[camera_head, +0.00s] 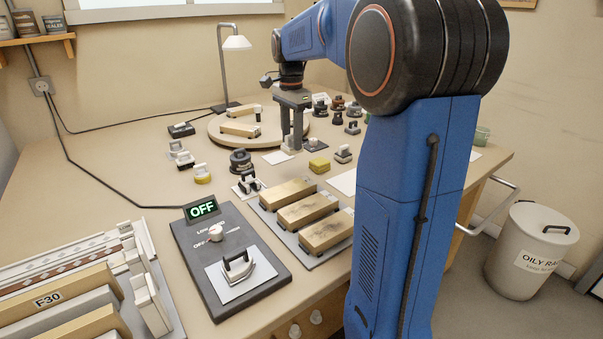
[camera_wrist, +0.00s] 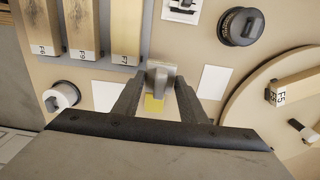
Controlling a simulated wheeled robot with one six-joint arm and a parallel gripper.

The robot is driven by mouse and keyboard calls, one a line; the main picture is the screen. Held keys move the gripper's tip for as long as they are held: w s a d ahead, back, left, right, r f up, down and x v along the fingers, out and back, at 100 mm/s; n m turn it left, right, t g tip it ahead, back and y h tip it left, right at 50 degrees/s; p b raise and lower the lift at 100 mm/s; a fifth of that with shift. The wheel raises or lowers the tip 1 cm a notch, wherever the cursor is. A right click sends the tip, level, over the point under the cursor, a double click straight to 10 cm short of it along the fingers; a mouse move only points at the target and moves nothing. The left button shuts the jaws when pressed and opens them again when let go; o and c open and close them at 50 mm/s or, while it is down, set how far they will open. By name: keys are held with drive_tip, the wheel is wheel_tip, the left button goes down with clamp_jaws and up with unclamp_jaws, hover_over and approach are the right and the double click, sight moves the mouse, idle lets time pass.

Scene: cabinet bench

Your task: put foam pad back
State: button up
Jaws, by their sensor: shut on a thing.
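My gripper (camera_head: 292,148) is low over the middle of the bench, pointing down. In the wrist view its two fingers (camera_wrist: 160,88) are shut on a small light grey piece, which looks like the foam pad (camera_wrist: 161,72). The grip hides part of it, and I cannot tell if it touches the bench. A yellow block (camera_head: 319,166) lies on the bench just right of my gripper. In the wrist view the yellow block (camera_wrist: 153,104) shows partly between the fingers. White cards (camera_head: 278,157) lie bare close by.
A tray (camera_head: 268,217) of wooden blocks and a dark panel reading OFF (camera_head: 187,240) are in front. A round board (camera_head: 218,136) with blocks and a lamp (camera_head: 236,43) are behind. Several small handled tools (camera_head: 240,162) stand around my gripper.

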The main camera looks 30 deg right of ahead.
wheel_tip(320, 180, down, 10)
drive_tip(key=shift+r, duration=0.1)
idle(0.4)
drive_tip(key=o, duration=1)
drive_tip(key=shift+f, duration=0.2)
drive_tip(key=shift+r, duration=0.15)
wheel_tip(320, 180, up, 12)
idle(0.3)
